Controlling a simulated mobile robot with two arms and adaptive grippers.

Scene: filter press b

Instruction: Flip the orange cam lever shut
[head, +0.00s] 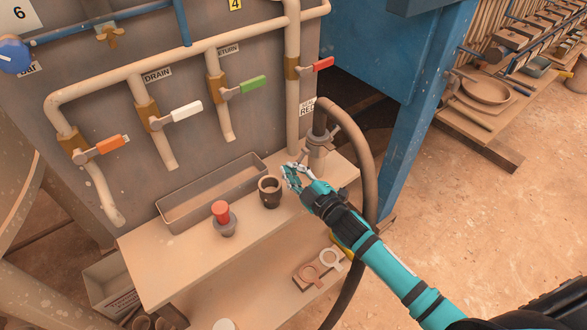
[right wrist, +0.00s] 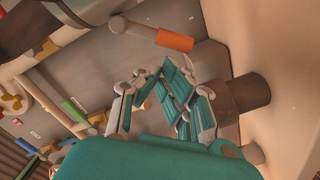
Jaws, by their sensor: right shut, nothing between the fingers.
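In the right wrist view an orange-tipped lever (right wrist: 175,40) on a grey arm stands just beyond my fingers. It sticks out from a dark fitting at the upper left. In the head view I cannot make out its orange tip. The hose coupling (head: 319,137) there stands at the right end of the shelf. My right gripper (head: 291,175) is shut and empty, in front of the coupling's foot; its fingers also show in the right wrist view (right wrist: 163,85). No contact with the lever can be made out. My left gripper is not in view.
A dark cup-shaped fitting (head: 270,191) stands close left of my right gripper. A tray (head: 185,214) and a red-topped part (head: 222,214) are further left. Valves with orange (head: 112,143), white, green and red handles line the panel.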

